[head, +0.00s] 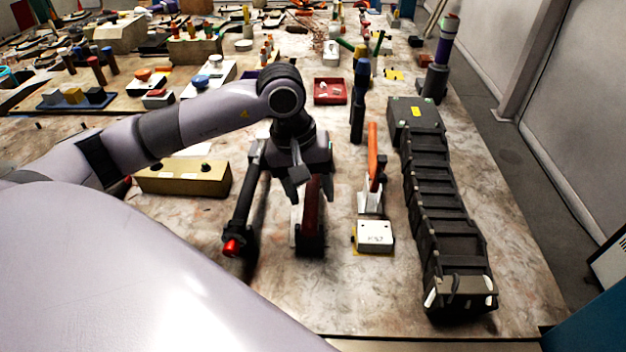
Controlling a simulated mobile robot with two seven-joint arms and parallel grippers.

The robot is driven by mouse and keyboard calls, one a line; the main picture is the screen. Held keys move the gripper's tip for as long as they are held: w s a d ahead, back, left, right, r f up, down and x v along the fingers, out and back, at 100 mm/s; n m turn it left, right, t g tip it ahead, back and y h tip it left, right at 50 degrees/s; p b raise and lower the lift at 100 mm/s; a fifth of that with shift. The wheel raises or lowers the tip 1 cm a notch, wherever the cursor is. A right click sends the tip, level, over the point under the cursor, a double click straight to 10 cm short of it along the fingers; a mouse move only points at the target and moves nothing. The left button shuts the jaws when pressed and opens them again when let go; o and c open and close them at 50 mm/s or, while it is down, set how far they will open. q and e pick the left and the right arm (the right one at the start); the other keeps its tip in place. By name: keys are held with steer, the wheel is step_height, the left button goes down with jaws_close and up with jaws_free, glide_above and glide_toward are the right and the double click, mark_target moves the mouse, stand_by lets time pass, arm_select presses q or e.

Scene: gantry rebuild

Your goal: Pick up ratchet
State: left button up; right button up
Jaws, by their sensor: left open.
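My left gripper (298,180) is open and points down over the near middle of the table. Just below and to its right is a dark red and black upright object (312,218) with a pale side. A long black bar with a red tip (243,215) is on the gripper's left. I cannot tell for certain which of these, if either, is the ratchet, and the gripper hides part of this area. I see no contact clearly. My right gripper is not in view.
A tan block (184,178) lies left of the gripper. To the right are an orange-handled tool (376,158), a white box (375,236) and a long black ribbed case (446,215). A red tray (330,92) is farther back.

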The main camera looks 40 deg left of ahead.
arm_select(q)
jaws_close()
steer(key=shift+w, duration=0.1)
